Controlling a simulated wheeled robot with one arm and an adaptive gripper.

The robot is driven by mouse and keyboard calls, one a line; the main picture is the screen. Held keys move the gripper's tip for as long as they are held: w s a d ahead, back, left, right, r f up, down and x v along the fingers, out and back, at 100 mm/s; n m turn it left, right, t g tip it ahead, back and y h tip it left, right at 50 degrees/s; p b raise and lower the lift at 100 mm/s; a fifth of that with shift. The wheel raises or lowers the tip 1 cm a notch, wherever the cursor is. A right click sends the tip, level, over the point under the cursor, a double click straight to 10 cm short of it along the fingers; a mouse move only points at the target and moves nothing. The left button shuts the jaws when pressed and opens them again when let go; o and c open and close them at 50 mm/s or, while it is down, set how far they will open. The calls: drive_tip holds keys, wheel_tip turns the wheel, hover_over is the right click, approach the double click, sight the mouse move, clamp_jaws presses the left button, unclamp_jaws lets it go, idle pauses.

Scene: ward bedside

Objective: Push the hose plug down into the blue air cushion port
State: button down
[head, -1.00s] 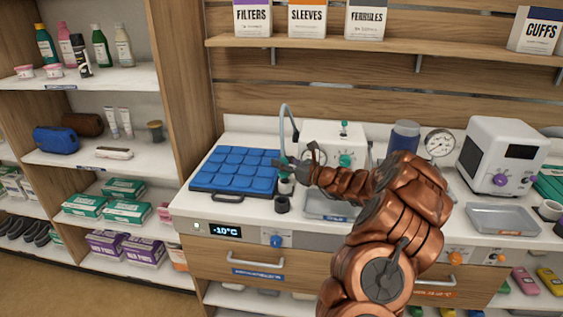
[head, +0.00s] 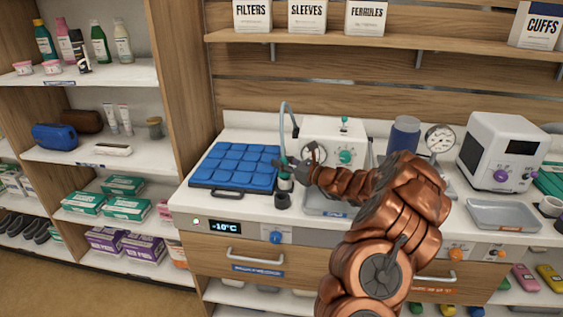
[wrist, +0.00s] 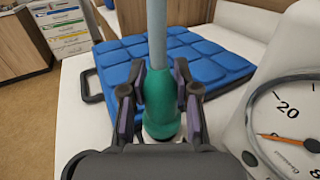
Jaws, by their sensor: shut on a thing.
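The blue air cushion (head: 236,164) lies on the white counter at the left, a padded square of several cells with a dark handle. The hose plug (wrist: 163,100) is a green grip on a grey-blue hose (wrist: 157,30); it also shows in the head view (head: 285,183). My gripper (wrist: 160,100) is shut around the green plug, one dark finger on each side. The gripper (head: 286,164) is at the cushion's right edge in the head view. A dark ring-like piece (head: 282,200) stands right below the plug.
A pressure gauge (wrist: 290,125) on a white box stands close at the right in the wrist view. A metal tray (head: 325,203) lies right of the gripper. A blue cylinder (head: 403,136) and another white machine (head: 497,153) stand further right. The counter's front edge is near.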

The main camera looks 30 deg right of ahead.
drive_tip(key=shift+f, duration=0.5)
drive_tip(key=c, duration=0.8)
unclamp_jaws()
drive_tip(key=shift+o, duration=0.2)
drive_tip(key=v, duration=1.2)
